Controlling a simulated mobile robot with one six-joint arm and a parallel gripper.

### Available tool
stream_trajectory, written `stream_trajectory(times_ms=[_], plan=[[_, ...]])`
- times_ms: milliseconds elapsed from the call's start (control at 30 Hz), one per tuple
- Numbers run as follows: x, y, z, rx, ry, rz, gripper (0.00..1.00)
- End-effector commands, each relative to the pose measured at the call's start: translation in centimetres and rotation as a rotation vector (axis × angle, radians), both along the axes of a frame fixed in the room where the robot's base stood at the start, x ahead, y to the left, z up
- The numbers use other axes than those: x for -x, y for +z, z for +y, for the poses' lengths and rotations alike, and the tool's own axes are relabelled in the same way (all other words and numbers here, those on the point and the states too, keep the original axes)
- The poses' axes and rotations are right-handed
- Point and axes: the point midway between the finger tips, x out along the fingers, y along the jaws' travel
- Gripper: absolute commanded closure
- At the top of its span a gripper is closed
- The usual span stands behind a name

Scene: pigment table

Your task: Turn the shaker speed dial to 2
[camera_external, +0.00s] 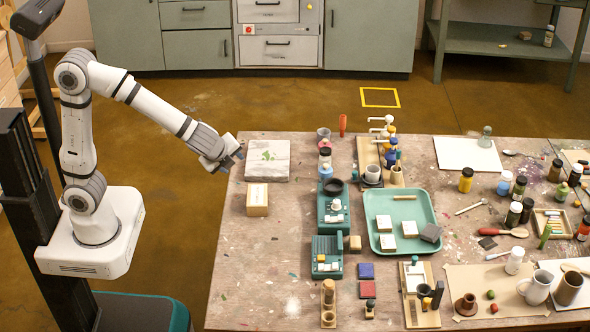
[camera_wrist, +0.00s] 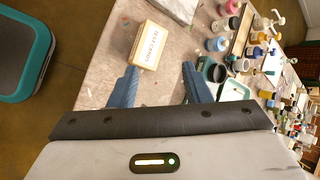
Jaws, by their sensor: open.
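A teal device with a black round holder on top, apparently the shaker (camera_external: 324,217), stands on the table left of the green tray. A small pale knob (camera_external: 336,206), perhaps its speed dial, shows on it; its setting is too small to read. In the wrist view the black round holder (camera_wrist: 215,72) shows just beyond the right finger, with much of the device hidden. My gripper (camera_external: 236,158) is open and empty over the table's left edge, well to the upper left of the shaker. Its two blue fingers (camera_wrist: 161,78) are apart in the wrist view.
A wooden card box (camera_external: 257,200) and a pale slab (camera_external: 268,160) lie between my gripper and the shaker. A second teal device (camera_external: 327,258) stands in front of the shaker. The green tray (camera_external: 432,212) holds pale blocks. Bottles (camera_external: 466,180) crowd the right side.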

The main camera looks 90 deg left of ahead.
Motion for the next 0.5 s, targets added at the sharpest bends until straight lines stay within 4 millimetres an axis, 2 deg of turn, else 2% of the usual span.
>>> stream_trajectory(times_ms=[33,167,300,400,500], plan=[[-2.4,-1.5,0.4,-0.073,-0.083,0.042,0.56],[-8.4,-3.8,1.0,-0.275,-0.313,0.141,0.56],[-14.9,-7.2,0.6,-0.489,-0.560,0.254,0.56],[-18.9,-9.7,-0.2,-0.627,-0.721,0.325,0.56],[-21.8,-11.9,-1.2,-0.737,-0.847,0.380,0.56]])
